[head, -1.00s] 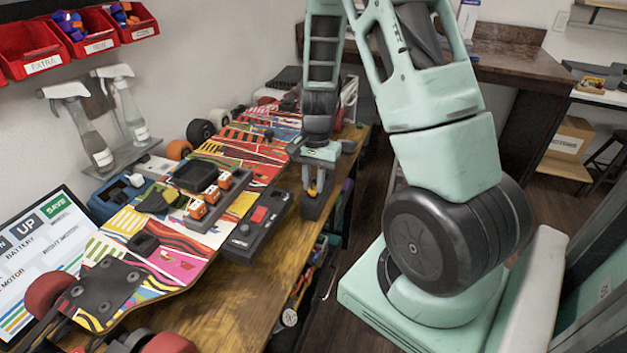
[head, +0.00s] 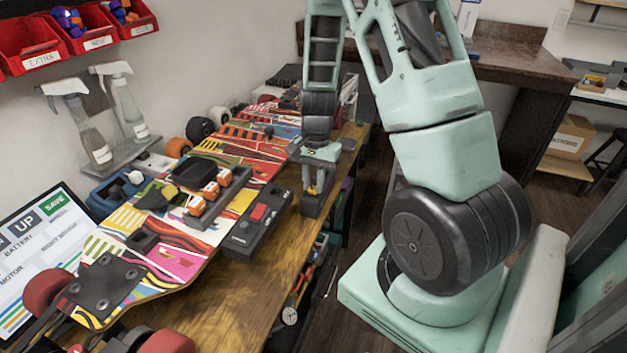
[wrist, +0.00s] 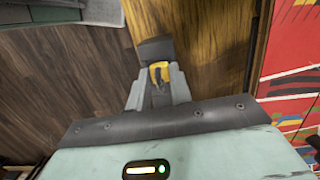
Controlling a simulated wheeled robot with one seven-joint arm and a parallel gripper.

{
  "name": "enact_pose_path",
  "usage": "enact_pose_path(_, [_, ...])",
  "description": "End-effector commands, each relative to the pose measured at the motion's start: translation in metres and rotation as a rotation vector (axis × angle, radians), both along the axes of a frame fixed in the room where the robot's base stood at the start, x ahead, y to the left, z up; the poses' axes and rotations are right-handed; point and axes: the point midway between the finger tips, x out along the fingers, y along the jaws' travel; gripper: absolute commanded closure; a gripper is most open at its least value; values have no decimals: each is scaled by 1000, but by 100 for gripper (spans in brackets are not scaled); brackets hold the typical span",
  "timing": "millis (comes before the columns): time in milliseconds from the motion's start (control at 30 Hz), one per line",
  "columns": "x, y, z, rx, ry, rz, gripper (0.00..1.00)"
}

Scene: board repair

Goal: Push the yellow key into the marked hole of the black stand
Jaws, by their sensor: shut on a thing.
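The black stand (head: 315,207) is at the right edge of the wooden bench in the head view. It also shows as a dark block (wrist: 155,48) just beyond my fingertips in the wrist view. My gripper (head: 312,188) points down at the stand. Its fingers are shut on the yellow key (wrist: 159,72), which also shows as a small yellow spot between them in the head view. The key is at or just above the top of the stand; I cannot tell how deep it sits. The marked hole is hidden by the gripper and key.
A colourful skateboard deck (head: 178,252) lies left of the stand, with a black box with a red button (head: 257,215) beside it. Spray bottles (head: 82,125) stand by the wall. Bare bench wood (head: 258,287) is free in front; the bench edge drops off at right.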

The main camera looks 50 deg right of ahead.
Motion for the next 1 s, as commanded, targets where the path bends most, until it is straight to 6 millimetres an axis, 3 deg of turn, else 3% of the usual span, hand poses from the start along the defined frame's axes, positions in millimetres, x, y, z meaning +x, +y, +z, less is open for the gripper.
enact_pose_path(200, [0, 0, 0, 0, 0, 0, 100])
enact_pose_path(233, [0, 0, 0, 0, 0, 0, 74])
enact_pose_path(300, [0, 0, 0, 0, 0, 0, 54])
enact_pose_path(500, [0, 0, 0, 0, 0, 0, 54])
enact_pose_path(567, [0, 0, 0, 0, 0, 0, 41])
enact_pose_path(1000, [0, 0, 0, 0, 0, 0, 41])
